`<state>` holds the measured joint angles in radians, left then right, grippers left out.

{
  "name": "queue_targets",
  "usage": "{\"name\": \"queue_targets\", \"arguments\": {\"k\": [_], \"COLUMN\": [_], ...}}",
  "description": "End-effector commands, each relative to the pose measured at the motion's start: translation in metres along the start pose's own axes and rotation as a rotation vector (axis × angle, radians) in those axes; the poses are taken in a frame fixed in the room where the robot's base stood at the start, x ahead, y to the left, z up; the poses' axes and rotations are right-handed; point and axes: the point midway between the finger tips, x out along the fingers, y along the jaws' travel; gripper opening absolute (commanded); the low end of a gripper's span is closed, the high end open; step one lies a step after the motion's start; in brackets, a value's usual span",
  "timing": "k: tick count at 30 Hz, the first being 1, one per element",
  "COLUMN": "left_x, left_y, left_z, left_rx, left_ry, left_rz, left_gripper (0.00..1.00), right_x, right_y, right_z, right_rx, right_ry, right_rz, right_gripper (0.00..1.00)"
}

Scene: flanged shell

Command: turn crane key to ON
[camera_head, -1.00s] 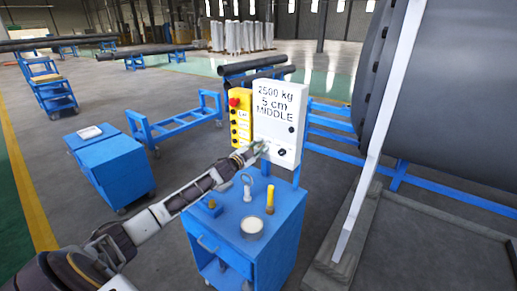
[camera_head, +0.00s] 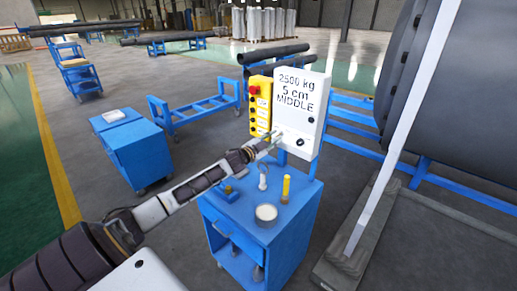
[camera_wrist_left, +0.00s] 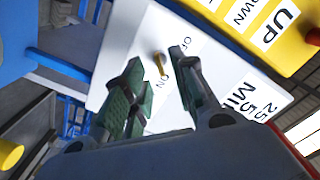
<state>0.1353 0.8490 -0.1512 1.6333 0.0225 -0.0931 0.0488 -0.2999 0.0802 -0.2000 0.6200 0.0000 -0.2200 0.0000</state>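The white crane panel (camera_head: 302,100) stands upright at the back of a blue cart and reads "2500 kg 5 cm MIDDLE". In the left wrist view, the small brass key (camera_wrist_left: 160,66) sits on the white panel face (camera_wrist_left: 125,45) among the OFF and ON labels; I cannot tell which one it points to. My left gripper (camera_head: 273,140) is at the panel's lower left. Its green-padded fingers also show in the left wrist view (camera_wrist_left: 157,75), spread apart with the key seen between their tips, apparently not touching. My right gripper is not in view.
A yellow button box (camera_head: 260,105) with a red button adjoins the panel's left side. The blue cart (camera_head: 245,225) holds a white round can (camera_head: 266,214), a yellow cylinder (camera_head: 285,187) and a ringed fitting (camera_head: 263,178). A large dark shell (camera_head: 465,90) stands at right.

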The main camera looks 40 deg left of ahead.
Motion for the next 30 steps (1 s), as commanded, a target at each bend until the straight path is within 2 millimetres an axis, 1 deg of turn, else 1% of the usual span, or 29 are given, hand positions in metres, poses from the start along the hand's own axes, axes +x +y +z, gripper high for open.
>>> {"name": "queue_targets", "arguments": {"k": [30], "left_x": [-0.059], "left_y": [0.001], "left_z": [0.001], "left_rx": [0.0], "left_ry": [-0.001], "left_rz": [0.002], "left_gripper": [0.27], "right_x": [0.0], "right_y": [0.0], "right_z": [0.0], "right_rx": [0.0], "right_ry": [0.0], "right_rz": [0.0], "right_gripper": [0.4]}}
